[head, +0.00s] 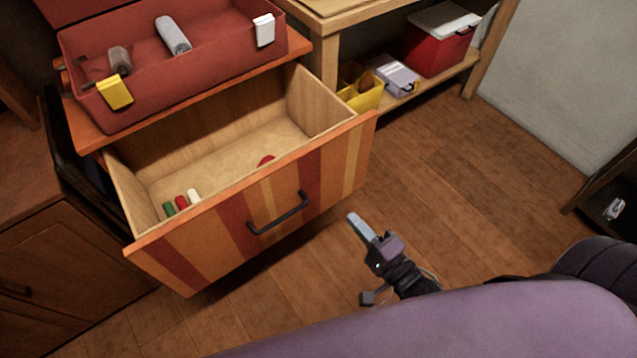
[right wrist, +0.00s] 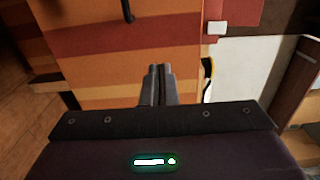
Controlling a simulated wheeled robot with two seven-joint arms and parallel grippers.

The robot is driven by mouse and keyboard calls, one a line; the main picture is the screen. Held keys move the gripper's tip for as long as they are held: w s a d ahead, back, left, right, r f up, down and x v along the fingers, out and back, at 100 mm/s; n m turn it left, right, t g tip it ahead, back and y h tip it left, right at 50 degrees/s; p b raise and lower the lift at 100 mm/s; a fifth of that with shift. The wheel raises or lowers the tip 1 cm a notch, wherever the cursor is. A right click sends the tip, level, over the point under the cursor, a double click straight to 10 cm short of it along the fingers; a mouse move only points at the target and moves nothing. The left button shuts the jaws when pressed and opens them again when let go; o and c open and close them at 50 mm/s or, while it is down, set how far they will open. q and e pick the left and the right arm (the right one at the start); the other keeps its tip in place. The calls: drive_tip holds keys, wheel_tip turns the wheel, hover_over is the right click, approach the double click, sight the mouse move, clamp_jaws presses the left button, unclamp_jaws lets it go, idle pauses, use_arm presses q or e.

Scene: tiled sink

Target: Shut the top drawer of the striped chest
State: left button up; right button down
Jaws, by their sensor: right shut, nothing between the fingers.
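The striped chest (head: 297,50) stands at the left in the head view, and its top drawer (head: 218,240) is pulled well out. The drawer front has orange, red and yellow stripes and a dark bar handle (head: 280,214). My right gripper (head: 357,222) is shut and empty, in front of the drawer front and right of the handle, apart from it in the head view. In the right wrist view its fingertips (right wrist: 160,70) point at the striped front (right wrist: 95,62), with the handle (right wrist: 127,10) at the top edge. My left gripper is not in view.
A red open box (head: 185,80) sits on the chest top. Small cylinders (head: 181,203) and a red piece (head: 266,161) lie in the drawer. A wooden shelf (head: 435,85) with a red cooler (head: 440,42) stands behind. The floor (head: 470,190) to the right is clear.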

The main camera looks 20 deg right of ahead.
sight(312, 173)
drive_tip(key=x, duration=1.3)
drive_tip(key=shift+f, duration=0.1)
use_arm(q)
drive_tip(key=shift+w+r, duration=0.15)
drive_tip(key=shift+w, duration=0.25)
use_arm(e)
drive_tip(key=shift+w, duration=0.15)
